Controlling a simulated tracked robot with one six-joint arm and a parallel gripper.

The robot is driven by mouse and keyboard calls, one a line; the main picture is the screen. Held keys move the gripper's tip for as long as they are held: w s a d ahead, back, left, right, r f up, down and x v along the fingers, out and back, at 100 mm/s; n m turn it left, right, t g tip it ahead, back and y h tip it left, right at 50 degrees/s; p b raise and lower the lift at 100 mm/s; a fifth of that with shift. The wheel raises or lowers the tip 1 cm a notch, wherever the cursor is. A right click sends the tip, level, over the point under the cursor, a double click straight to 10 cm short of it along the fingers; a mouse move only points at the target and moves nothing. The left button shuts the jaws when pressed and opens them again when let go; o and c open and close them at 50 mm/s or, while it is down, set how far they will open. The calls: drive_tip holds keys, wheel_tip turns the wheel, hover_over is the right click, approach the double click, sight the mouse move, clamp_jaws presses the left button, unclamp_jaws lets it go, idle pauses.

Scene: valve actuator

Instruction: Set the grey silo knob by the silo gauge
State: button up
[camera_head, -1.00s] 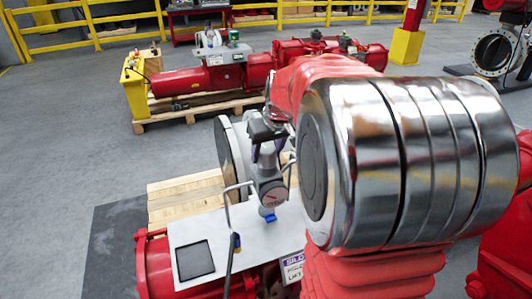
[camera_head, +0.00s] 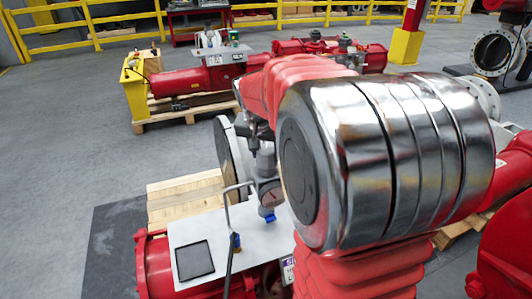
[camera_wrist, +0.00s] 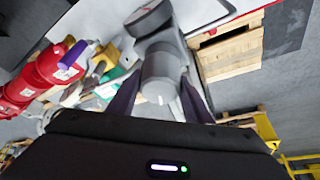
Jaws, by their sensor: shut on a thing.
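The grey silo knob (camera_wrist: 160,76) stands between the two dark purple fingers of my gripper (camera_wrist: 158,98) in the wrist view. My gripper is shut on it. The silo gauge (camera_wrist: 148,17), with a round face, sits just beyond the knob. In the head view the knob (camera_head: 265,157) is above the gauge (camera_head: 269,192), over a light grey plate (camera_head: 215,228). My arm hides most of my gripper there. The gauge needle is too small to read.
A wooden pallet (camera_head: 184,197) lies behind the plate. Another red actuator (camera_head: 185,82) stands on a pallet farther back. Open grey floor lies to the left.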

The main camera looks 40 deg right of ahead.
drive_tip(key=m+g, duration=0.1)
drive_tip(key=m, duration=0.2)
drive_tip(key=m+g+h, duration=0.1)
drive_tip(key=m, duration=0.2)
drive_tip(key=m+g, duration=0.1)
drive_tip(key=m, duration=0.2)
drive_tip(key=m+g, duration=0.1)
drive_tip(key=m, duration=0.2)
drive_tip(key=shift+m+g+y, duration=0.3)
drive_tip(key=shift+m, duration=0.1)
idle(0.3)
drive_tip(key=o, duration=1.1)
drive_tip(key=shift+c, duration=0.2)
drive_tip(key=v, duration=1.3)
drive_tip(key=shift+w+a+r, duration=0.15)
drive_tip(key=shift+a+r, duration=0.05)
drive_tip(key=shift+r, duration=0.05)
